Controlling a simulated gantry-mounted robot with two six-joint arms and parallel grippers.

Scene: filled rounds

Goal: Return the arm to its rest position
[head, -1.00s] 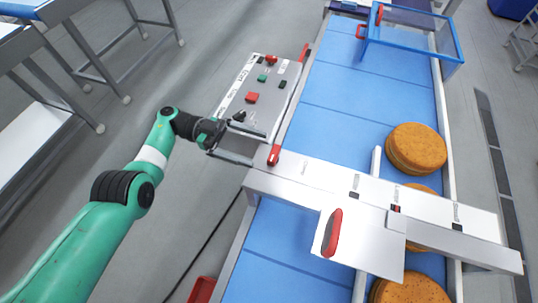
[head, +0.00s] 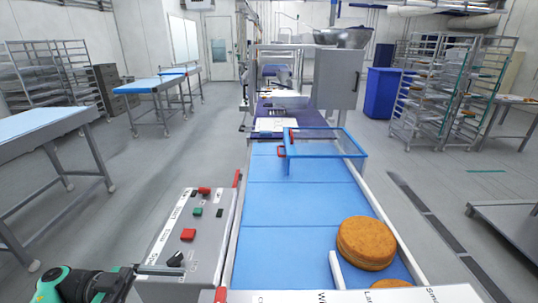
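My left arm is green with a black wrist and enters at the bottom left of the head view. Its gripper (head: 158,278) is low in the frame, beside the left edge of the grey control panel (head: 205,235). One grey finger reaches over the panel's lower part, near a black knob (head: 175,259). The fingers look spread and nothing shows between them, though the lower part is cut off by the frame edge. I cannot tell whether the finger touches the panel. My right arm and gripper are not in view.
A blue conveyor (head: 290,205) runs away from me, with a round brown cake layer (head: 366,243) on it. A blue-framed clear guard (head: 325,145) spans it farther off. A steel table (head: 45,125) stands at left, racks (head: 440,90) at right. Grey floor lies between.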

